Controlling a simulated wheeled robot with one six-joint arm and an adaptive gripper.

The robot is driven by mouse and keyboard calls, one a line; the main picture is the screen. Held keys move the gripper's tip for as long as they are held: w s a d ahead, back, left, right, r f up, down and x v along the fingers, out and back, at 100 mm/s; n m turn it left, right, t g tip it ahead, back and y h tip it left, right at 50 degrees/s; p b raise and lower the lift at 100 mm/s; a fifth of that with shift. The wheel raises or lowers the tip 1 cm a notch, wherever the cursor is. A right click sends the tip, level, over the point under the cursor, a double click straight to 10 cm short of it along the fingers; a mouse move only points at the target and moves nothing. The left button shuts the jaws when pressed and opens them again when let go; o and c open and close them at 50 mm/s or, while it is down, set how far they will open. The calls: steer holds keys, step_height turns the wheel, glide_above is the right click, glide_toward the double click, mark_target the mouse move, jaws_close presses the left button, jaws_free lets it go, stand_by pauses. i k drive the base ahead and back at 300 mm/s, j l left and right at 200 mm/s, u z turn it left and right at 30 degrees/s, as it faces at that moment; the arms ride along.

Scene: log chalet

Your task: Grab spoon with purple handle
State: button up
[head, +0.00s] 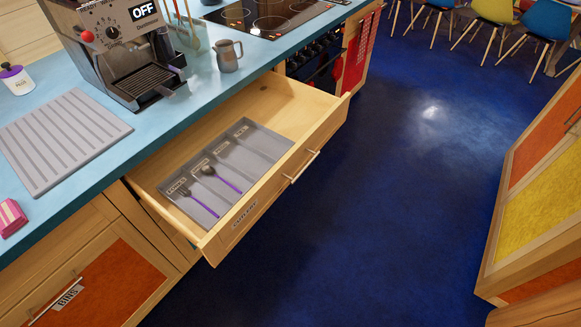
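A spoon with a purple handle (226,182) lies in a grey cutlery tray (262,138) inside the open wooden drawer (290,102). Its dark bowl points to the upper left and its handle to the lower right. A fork-like piece with a purple handle (202,204) lies in the compartment to its left, roughly parallel to it. The compartments to the right of the spoon look empty. Small labels sit at the tray's far end, too small to read surely. My gripper is not in view.
The drawer front with its metal handle (301,167) juts over the clear blue floor (400,210). Above it, the blue counter holds a coffee machine (125,50), a metal jug (228,56), a drying mat (62,142) and a lidded jar (16,79). Cabinets (545,180) stand at right.

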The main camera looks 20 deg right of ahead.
mark_target(208, 169)
steer(key=j, duration=1)
steer(key=i+j, duration=0.1)
steer(key=j, duration=0.9)
